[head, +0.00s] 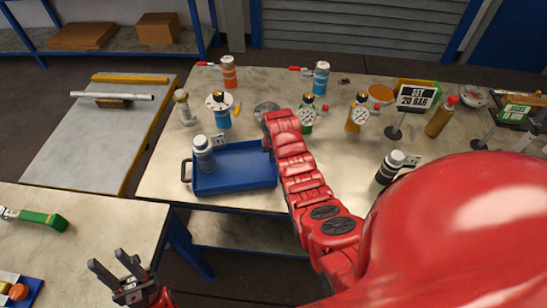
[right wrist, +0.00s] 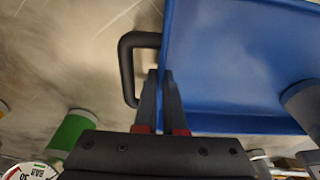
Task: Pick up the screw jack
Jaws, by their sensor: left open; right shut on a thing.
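A slim silver upright piece with a broad foot (head: 183,108) stands at the back left of the bench in the head view. It may be the screw jack, but I cannot tell for sure. My right gripper (right wrist: 160,72) is shut on the wall of the blue tray (right wrist: 240,60) beside its black handle (right wrist: 128,68). In the head view the tray (head: 235,182) rests on the bench, with a grey-white cylinder (head: 204,155) in its left part.
Orange (head: 229,72) and blue (head: 321,77) cylinders stand at the back. Gauged vessels (head: 357,114) and a sign reading "SET 20 BAR" (head: 417,94) stand right of my arm. A dark cylinder (head: 389,167) is near the front. A gap separates the left table (head: 90,225) from the bench.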

